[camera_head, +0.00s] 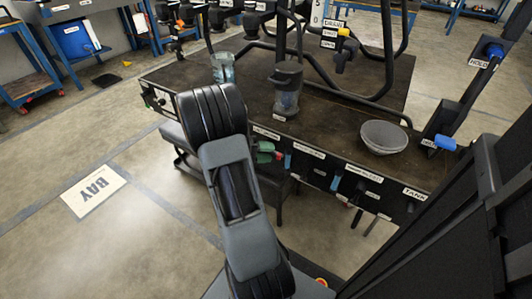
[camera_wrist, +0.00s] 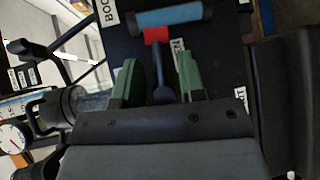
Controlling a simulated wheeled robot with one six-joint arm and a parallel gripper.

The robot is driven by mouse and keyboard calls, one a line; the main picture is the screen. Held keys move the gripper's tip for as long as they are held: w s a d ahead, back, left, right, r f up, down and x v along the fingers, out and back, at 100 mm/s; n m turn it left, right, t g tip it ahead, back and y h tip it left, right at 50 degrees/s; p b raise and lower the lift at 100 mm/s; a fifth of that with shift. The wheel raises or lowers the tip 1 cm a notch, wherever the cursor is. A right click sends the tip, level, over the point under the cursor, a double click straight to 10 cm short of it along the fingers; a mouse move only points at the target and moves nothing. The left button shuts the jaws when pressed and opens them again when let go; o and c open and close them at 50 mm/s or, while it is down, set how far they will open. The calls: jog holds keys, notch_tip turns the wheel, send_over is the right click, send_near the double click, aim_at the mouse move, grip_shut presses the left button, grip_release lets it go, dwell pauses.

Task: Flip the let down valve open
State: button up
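My gripper (camera_head: 265,152) has green fingers and is at the front panel of the dark bench, below its row of white labels. In the wrist view, the gripper (camera_wrist: 158,66) is open. A dark lever (camera_wrist: 161,88) with a red piece (camera_wrist: 156,35) at its far end lies between the fingers, with gaps visible on both sides. A blue handle (camera_wrist: 168,17) lies just beyond the red piece, and it also shows in the head view (camera_head: 287,162). The nearby labels are cut off or too small to read, so I cannot tell which part is the let down valve.
The bench (camera_head: 210,75) carries a grey bowl (camera_head: 384,137), a clear jug (camera_head: 223,68) and a dark-topped canister (camera_head: 287,88). Several more handles hang along its front edge to the right. The floor with the BAY sign (camera_head: 93,191) is clear at left.

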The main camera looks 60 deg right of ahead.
jog(key=c, duration=0.6)
jog(key=shift+r+n+g+h, duration=0.2)
jog(key=shift+n+g+h, duration=0.1)
jog(key=shift+n+g, duration=0.15)
jog(key=o, duration=0.6)
jog(key=p+v, duration=0.4)
jog(key=v, duration=1)
jog(key=shift+d, duration=0.1)
